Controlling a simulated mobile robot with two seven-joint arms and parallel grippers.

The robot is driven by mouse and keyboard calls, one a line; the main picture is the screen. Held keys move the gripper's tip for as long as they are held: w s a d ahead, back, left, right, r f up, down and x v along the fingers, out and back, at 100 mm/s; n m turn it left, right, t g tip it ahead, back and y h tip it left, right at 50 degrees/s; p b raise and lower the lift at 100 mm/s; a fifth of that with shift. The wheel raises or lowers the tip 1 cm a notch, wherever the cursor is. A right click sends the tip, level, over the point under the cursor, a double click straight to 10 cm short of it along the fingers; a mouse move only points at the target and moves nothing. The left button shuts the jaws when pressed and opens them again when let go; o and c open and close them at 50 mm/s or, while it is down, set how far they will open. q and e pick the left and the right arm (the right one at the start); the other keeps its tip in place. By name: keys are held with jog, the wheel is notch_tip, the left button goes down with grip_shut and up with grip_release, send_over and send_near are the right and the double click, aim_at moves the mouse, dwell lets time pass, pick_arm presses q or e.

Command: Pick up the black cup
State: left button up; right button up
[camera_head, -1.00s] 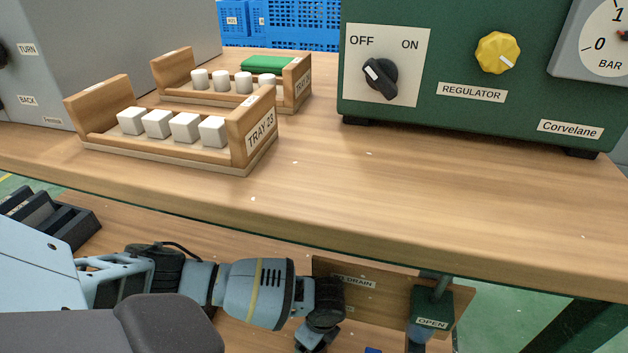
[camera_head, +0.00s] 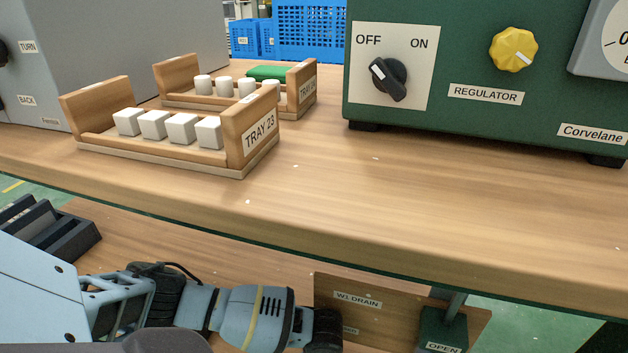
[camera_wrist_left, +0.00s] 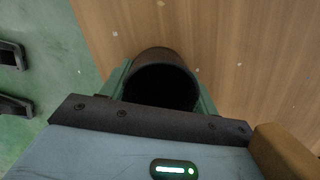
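The black cup (camera_wrist_left: 163,88) shows in the left wrist view as a dark round cup, its open mouth facing the camera. It sits between the two green fingers of my left gripper (camera_wrist_left: 163,72), close against both sides. I cannot tell whether the fingers press on it or whether it touches the wooden surface behind it. In the head view my left arm reaches down below the bench's front edge; its gripper and the cup are out of sight there. My right gripper is in neither view.
The wooden bench top (camera_head: 330,215) overhangs my left arm. A lower wooden surface (camera_head: 250,255) lies below it. A drain panel (camera_head: 390,318) with an OPEN-labelled green part (camera_head: 443,330) is right of the arm. Tray 23 (camera_head: 258,143) and a green machine (camera_head: 480,125) stand above.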

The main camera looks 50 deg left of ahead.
pick_arm(q)
jog(key=c, duration=0.4)
jog(key=shift+o, duration=0.2)
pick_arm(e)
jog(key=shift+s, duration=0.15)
